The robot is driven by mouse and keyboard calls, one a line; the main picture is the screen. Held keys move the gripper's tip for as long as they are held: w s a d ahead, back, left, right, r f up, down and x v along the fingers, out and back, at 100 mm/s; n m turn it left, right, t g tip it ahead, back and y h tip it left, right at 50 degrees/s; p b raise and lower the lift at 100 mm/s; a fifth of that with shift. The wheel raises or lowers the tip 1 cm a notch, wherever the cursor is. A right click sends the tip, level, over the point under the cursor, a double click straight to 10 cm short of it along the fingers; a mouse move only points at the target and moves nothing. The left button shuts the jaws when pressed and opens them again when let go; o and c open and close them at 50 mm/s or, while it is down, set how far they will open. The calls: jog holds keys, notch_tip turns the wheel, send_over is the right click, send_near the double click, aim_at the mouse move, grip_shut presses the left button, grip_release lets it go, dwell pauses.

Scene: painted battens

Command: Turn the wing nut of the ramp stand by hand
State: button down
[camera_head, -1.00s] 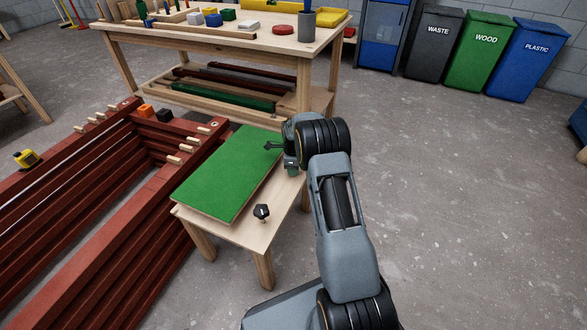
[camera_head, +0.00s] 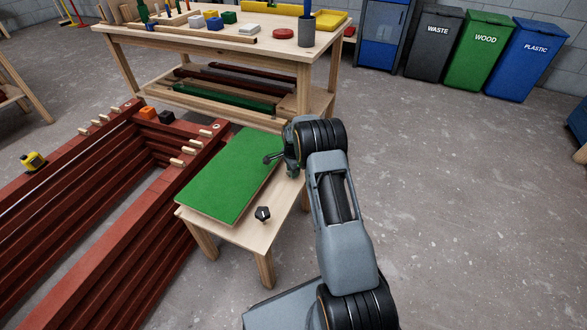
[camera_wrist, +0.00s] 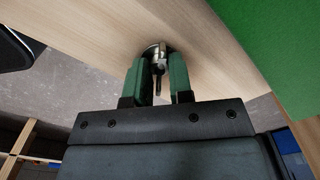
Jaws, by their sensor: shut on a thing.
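The ramp stand is a low pale wooden stand (camera_head: 233,231) with a sloping green board (camera_head: 232,177) on top. My gripper (camera_head: 291,172) is at the stand's far right edge, pointing down; my own wrist hides its fingertips in the head view. In the wrist view, the green-padded fingers of my gripper (camera_wrist: 158,76) are shut on the wing nut (camera_wrist: 159,62). It is a small metal and dark piece at a dark round spot on the pale wood.
Dark red battens (camera_head: 85,235) are stacked left of the stand. A workbench (camera_head: 190,38) with small blocks and a grey cup (camera_head: 307,33) stands behind. The black, green (camera_head: 478,55) and blue bins are at the back right. The floor on the right is clear.

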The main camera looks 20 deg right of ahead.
jog(key=n+p, duration=0.1)
jog(key=n, duration=0.2)
jog(key=shift+n, duration=0.4)
jog(key=n, duration=0.4)
jog(key=shift+n+p, duration=0.3)
jog(key=shift+p, duration=0.05)
jog(key=n, duration=0.4)
jog(key=shift+n+p, duration=0.4)
jog(key=shift+n, duration=1.7)
jog(key=shift+w, duration=0.1)
jog(key=c, duration=1)
grip_release()
jog(key=shift+r, duration=0.1)
notch_tip(320, 180, up, 14)
jog(key=p, duration=0.4)
